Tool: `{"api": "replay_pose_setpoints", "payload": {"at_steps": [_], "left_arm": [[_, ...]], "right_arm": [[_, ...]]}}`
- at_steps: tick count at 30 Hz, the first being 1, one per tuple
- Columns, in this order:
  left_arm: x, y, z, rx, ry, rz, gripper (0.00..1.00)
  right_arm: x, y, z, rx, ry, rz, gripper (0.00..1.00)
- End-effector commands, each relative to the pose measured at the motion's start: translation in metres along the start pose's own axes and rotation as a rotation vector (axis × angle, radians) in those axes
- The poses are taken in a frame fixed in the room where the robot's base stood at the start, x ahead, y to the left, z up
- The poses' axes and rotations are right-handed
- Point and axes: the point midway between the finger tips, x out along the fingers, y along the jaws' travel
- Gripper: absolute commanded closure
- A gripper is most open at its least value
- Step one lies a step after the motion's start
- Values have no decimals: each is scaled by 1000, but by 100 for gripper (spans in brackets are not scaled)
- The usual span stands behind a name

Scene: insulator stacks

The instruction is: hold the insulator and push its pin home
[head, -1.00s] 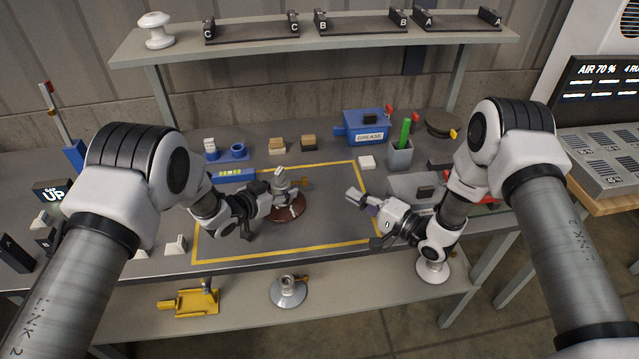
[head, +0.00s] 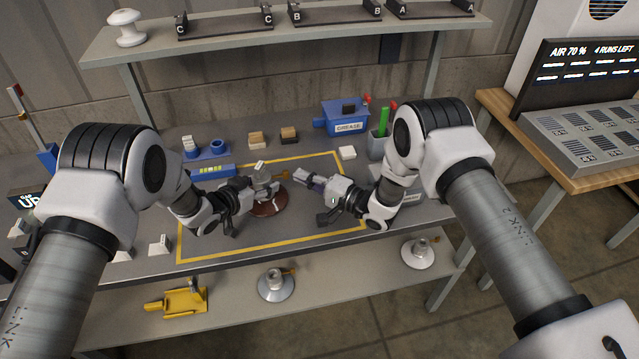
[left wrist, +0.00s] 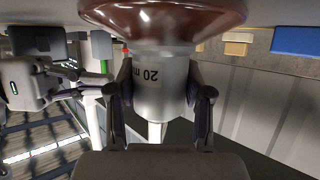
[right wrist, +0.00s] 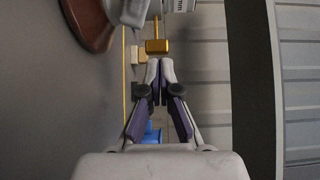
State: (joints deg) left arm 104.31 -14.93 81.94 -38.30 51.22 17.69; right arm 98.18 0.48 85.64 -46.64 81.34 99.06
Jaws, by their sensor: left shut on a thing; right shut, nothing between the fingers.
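The insulator has a brown disc (head: 268,207) and a grey metal cap (left wrist: 158,88). It stands inside the yellow outline on the bench. My left gripper (head: 252,189) is shut on the cap from the left; one finger lies on each side of it in the left wrist view. A brass pin (right wrist: 158,46) sticks out of the cap towards the right; it also shows in the head view (head: 282,175). My right gripper (head: 300,174) is shut and empty, its fingertips close in front of the pin's head. I cannot tell whether they touch it.
A blue grease box (head: 346,117) and a grey cup (head: 378,147) with a green handle stand behind. The lower shelf holds other insulators (head: 276,288) and a yellow tool (head: 184,299).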

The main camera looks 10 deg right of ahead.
Motion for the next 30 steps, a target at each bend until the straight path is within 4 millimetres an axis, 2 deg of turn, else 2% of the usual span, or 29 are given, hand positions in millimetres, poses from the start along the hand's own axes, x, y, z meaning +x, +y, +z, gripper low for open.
{"api": "replay_pose_setpoints", "payload": {"at_steps": [4,13,20,30], "left_arm": [[0,0,-2,1,4,0,91],[0,0,-2,1,4,0,91],[0,0,-2,2,4,1,91],[0,1,-3,4,5,3,91]], "right_arm": [[9,0,0,0,2,0,100],[10,0,0,1,1,0,100],[26,0,16,0,-1,0,100],[24,0,16,0,-1,0,100]]}}
